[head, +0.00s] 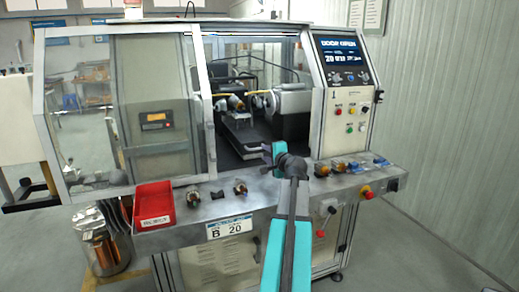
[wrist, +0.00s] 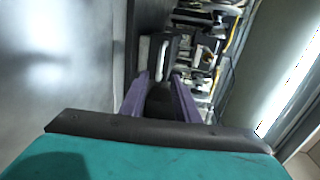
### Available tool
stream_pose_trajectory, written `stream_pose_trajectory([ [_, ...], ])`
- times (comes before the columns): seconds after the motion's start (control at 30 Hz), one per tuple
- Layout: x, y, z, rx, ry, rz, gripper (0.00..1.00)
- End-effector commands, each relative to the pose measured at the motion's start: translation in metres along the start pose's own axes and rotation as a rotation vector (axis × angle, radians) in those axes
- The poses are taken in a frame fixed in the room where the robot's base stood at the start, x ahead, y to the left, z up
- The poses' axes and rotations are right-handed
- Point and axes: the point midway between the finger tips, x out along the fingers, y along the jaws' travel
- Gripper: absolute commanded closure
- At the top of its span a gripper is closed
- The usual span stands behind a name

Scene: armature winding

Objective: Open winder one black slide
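The winder (head: 200,125) stands in front of me with its sliding glass door moved left and its right bay open. Its screen (head: 340,52) reads "DOOR OPEN". In the wrist view, a dark block with a pale upright handle (wrist: 163,58) lies ahead of my fingers; it looks like the black slide, but I cannot be sure. In the head view, my gripper (head: 268,151) is at the front of the bay, partly hidden by my wrist.
A red bin (head: 153,204) sits on the front ledge at left. Two small wound parts (head: 193,197) (head: 240,188) lie beside it. Several more parts (head: 340,167) lie right of my arm. The door frame (head: 203,105) borders the opening at left, the control panel (head: 345,118) at right.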

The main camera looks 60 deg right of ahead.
Motion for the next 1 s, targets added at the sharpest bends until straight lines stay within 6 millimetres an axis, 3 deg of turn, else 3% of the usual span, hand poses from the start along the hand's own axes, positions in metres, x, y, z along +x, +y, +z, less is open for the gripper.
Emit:
stream_pose_trajectory([
  [0.7, 0.080, -0.002, 0.001, 0.001, -0.002, 0.000, 0.71],
  [1.0, 0.098, 0.000, 0.001, 0.001, -0.001, 0.000, 0.71],
])
